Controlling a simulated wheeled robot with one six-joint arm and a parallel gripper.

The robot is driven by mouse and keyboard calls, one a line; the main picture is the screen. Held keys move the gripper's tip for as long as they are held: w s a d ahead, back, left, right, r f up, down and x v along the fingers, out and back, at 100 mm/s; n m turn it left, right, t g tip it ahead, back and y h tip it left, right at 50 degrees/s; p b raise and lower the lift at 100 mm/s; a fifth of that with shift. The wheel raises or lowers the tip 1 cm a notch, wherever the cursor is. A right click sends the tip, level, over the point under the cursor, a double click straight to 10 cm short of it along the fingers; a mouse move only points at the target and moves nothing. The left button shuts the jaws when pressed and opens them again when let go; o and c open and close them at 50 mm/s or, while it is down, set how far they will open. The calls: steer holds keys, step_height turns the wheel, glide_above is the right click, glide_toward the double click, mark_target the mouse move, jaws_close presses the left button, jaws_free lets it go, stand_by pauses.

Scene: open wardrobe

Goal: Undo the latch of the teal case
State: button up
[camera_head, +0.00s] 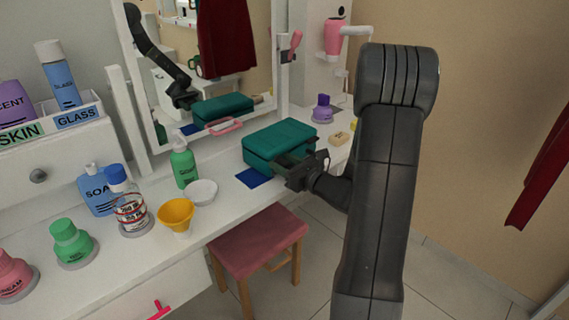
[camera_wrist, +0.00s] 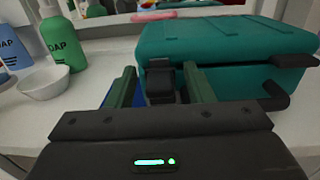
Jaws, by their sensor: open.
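The teal case (camera_head: 280,138) stands closed on the white dressing table, near the mirror. In the wrist view, the case (camera_wrist: 228,42) fills the upper right. Its dark grey latch (camera_wrist: 160,82) is on the front face. My gripper (camera_head: 286,163) is at the front of the case. In the wrist view, my gripper (camera_wrist: 160,68) is open, with one greenish finger on each side of the latch. Small gaps show between latch and fingers; I cannot tell whether they touch. The latch is hidden in the head view.
A green soap bottle (camera_head: 183,162), a white bowl (camera_head: 202,192) and a yellow cup (camera_head: 176,214) stand left of the case. A blue cloth (camera_head: 254,178) lies beside it. A purple bottle (camera_head: 322,109) stands behind right. A pink stool (camera_head: 258,240) is below the table edge.

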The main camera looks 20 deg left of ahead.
steer(key=c, duration=0.9)
steer(key=shift+o, duration=0.2)
